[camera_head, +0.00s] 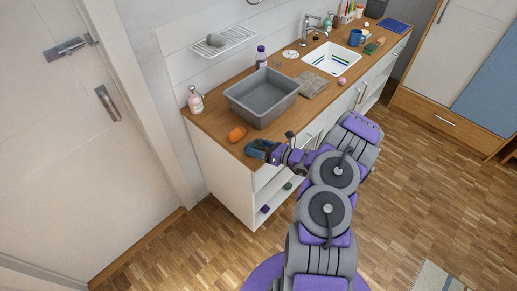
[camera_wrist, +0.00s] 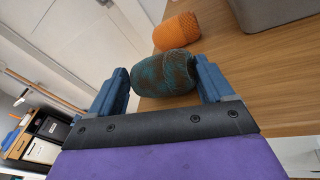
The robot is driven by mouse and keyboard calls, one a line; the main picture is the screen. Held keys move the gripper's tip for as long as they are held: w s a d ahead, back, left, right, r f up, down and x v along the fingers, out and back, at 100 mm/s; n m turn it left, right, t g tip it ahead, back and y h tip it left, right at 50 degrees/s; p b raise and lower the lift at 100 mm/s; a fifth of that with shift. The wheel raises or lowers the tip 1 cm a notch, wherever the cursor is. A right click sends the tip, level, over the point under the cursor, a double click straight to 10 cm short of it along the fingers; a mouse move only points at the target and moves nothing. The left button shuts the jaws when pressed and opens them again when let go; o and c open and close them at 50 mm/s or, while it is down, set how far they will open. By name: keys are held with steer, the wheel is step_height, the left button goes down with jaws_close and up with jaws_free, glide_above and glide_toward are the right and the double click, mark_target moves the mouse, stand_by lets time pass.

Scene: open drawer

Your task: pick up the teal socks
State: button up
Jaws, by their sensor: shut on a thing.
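The teal socks (camera_wrist: 165,73), a rolled dark teal bundle with brown patches, sit between the two blue fingers of my gripper (camera_wrist: 164,84) in the wrist view. The fingers are shut on the bundle from both sides. In the head view my gripper (camera_head: 262,149) is at the near left end of the wooden counter (camera_head: 222,110), where its fingers mostly hide the socks. I cannot tell whether the bundle touches the countertop.
An orange knitted roll (camera_head: 236,133) lies just beyond my gripper. A grey basin (camera_head: 262,97) stands behind it, with a pink-white soap bottle (camera_head: 195,100) to its left. A sink (camera_head: 330,60) is farther along. Small dark items (camera_head: 265,209) lie in the open shelf below.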

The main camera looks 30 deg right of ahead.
mark_target(260, 144)
steer(key=r, duration=0.3)
steer(key=shift+s+p, duration=0.3)
steer(key=shift+p, duration=0.1)
steer(key=s+a+p, duration=0.1)
steer(key=s+a, duration=0.1)
steer(key=s, duration=0.5)
steer(key=s+a+r+p, duration=0.1)
steer(key=s, duration=0.7)
steer(key=shift+a, duration=0.35)
steer(key=shift+w+r, duration=0.1)
